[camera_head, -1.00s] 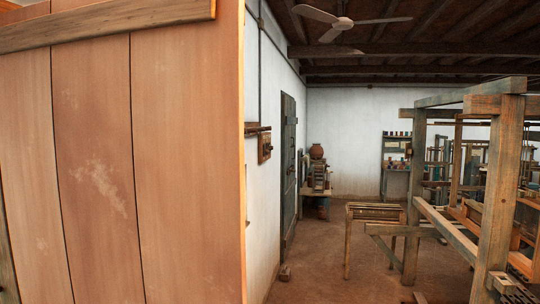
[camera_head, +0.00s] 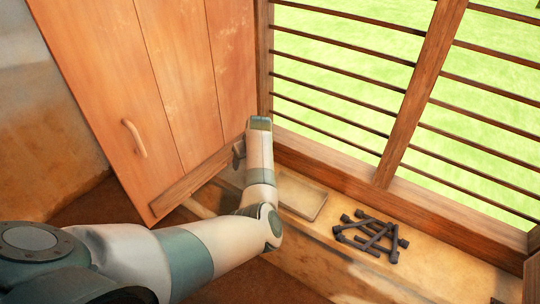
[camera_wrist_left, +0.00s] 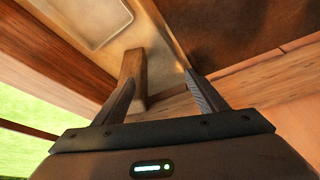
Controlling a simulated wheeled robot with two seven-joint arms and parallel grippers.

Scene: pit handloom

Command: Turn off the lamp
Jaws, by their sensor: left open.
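I see no lamp and no lamp switch in either view. My left arm reaches in from the left in the head view, and its hand (camera_head: 258,127) is beside the window's left corner, next to the plank shutter; the fingertips are hidden there. In the left wrist view my left gripper (camera_wrist_left: 160,78) is open, with both fingers apart. A short wooden piece (camera_wrist_left: 137,62) shows at the left finger; I cannot tell whether they touch. My right gripper is not in view.
The plank shutter (camera_head: 165,60) has a wooden handle (camera_head: 134,138). A barred window (camera_head: 415,95) opens onto grass. On the sill (camera_head: 315,240) lie a shallow tray (camera_head: 302,198) and a pile of dark rods (camera_head: 370,234). The sill is bare below the rods.

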